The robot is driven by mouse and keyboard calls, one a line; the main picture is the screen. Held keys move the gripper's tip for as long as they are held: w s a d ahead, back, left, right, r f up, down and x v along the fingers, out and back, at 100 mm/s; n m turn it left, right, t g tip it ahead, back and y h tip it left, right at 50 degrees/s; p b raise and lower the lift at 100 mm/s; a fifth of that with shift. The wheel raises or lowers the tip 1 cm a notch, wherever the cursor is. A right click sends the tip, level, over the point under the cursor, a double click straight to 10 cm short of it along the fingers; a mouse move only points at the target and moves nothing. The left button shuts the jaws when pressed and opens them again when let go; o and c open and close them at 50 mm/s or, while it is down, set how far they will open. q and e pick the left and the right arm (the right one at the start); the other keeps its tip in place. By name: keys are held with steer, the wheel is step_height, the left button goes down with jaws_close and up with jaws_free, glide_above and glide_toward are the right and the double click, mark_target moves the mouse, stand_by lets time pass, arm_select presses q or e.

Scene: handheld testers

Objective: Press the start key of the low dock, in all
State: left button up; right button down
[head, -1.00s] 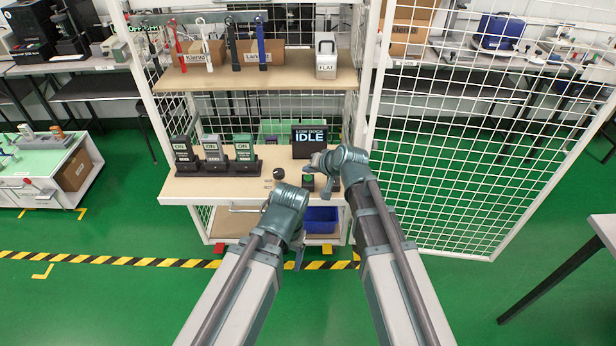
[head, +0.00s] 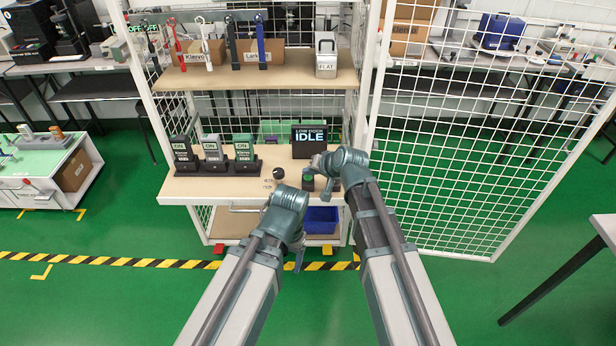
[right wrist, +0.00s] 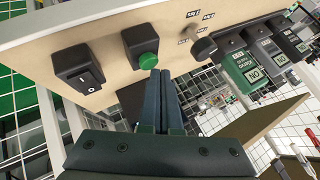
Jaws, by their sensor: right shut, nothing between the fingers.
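The low dock's black display (head: 309,141) reads "LOW DOCK IDLE" at the back of the cage's worktop. The green key (head: 308,177) sits on a small black box at the worktop's front; it shows large in the right wrist view (right wrist: 148,61). My right gripper (head: 319,161) is over that area. In the right wrist view its fingers (right wrist: 158,73) are shut and empty, their tips at the green key's lower edge; I cannot tell whether they touch it. My left gripper (head: 298,260) hangs in front of the worktop, its fingers mostly hidden.
A black rocker switch (right wrist: 88,71) is beside the key's box, and a dark rotary knob (head: 278,173) is on the other side. Several testers (head: 213,158) stand in holders at the worktop's left. An upper shelf (head: 255,78) and a mesh panel (head: 450,150) bound the space.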

mark_target(309, 183)
steer(key=shift+f+b, duration=0.45)
stand_by(0.4)
steer(key=shift+r, duration=0.1)
steer(key=shift+r+p, duration=0.8)
steer(key=shift+p, duration=0.15)
steer(key=shift+r, duration=0.1)
step_height(309, 183, up, 5)
steer(key=p, duration=0.5)
steer(key=shift+s, duration=0.1)
stand_by(0.5)
